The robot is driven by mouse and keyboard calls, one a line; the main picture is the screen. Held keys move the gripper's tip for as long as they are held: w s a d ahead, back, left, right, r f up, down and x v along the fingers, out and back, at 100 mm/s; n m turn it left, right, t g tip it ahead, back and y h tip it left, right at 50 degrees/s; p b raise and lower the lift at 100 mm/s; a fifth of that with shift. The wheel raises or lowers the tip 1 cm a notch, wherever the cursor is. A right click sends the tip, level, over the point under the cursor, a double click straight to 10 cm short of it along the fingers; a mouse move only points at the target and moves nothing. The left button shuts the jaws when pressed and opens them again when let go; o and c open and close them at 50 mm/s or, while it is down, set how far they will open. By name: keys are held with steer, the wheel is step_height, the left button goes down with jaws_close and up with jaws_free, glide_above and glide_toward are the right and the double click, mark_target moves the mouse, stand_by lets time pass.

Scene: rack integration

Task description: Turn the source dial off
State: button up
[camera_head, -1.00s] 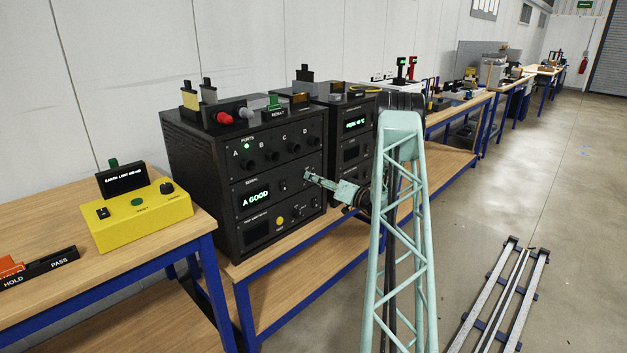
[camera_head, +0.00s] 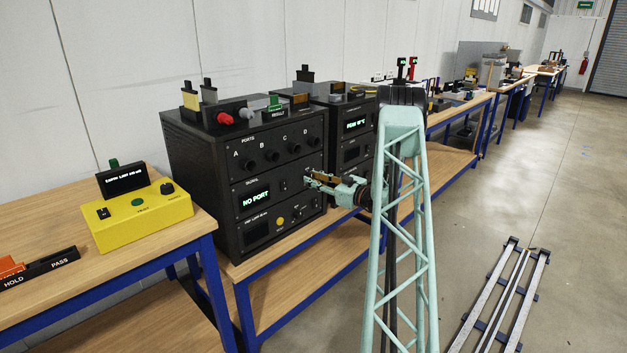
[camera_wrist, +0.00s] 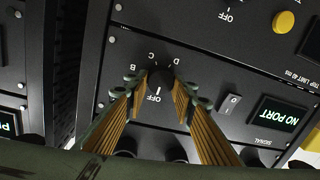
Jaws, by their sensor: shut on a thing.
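The source dial (camera_wrist: 160,80) is a small black knob on the black rack unit, with OFF, B, C and D printed around it. The wrist view shows the panel upside down. The white mark on the dial points toward OFF. My gripper (camera_wrist: 159,88) is shut on the dial, one finger on each side. In the head view my gripper (camera_head: 310,177) reaches the rack front (camera_head: 240,213) from the right and hides the dial. The signal display (camera_head: 256,198) reads NO PORT, also in the wrist view (camera_wrist: 277,117). The port lamps above are dark.
A rocker switch (camera_wrist: 229,104) sits close beside the dial. A second OFF-marked control and a yellow button (camera_wrist: 284,21) are on the neighbouring panel. A second black rack unit (camera_head: 352,150) stands to the right. A yellow box (camera_head: 137,215) sits on the left bench.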

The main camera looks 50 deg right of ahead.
steer(key=shift+n, duration=0.3)
steer(key=o, duration=0.9)
steer(key=shift+s+a+r, duration=0.1)
steer(key=shift+s+a, duration=0.05)
steer(key=shift+s, duration=1.85)
steer(key=shift+s+a, duration=0.2)
steer(key=shift+s, duration=1.8)
steer(key=shift+s+a+r, duration=0.1)
steer(key=shift+s+a, duration=0.05)
steer(key=shift+s, duration=1.85)
